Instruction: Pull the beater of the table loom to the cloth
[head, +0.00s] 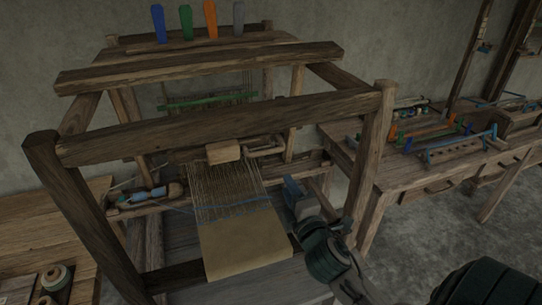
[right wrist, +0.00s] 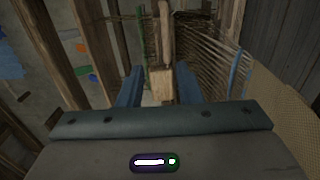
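The table loom (head: 215,122) is a dark wooden frame. Its beater shows as a wooden bar with a pale block (head: 223,152) as its handle, behind the tan cloth (head: 245,245), with bare warp threads between them. A blue thread (head: 235,206) crosses the warp near the cloth's edge. My right gripper (head: 293,192) is open, right of the warp and apart from the block. In the right wrist view, the pale block (right wrist: 161,86) appears ahead, between the two blue fingers; contact with it is not visible. My left gripper is out of view.
The loom's front top beam (head: 220,128) and right post (head: 375,150) stand close to my right arm. A shuttle with blue yarn (head: 150,193) lies at the loom's left. A side table (head: 440,165) with colored tools stands right. Thread spools (head: 55,277) sit lower left.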

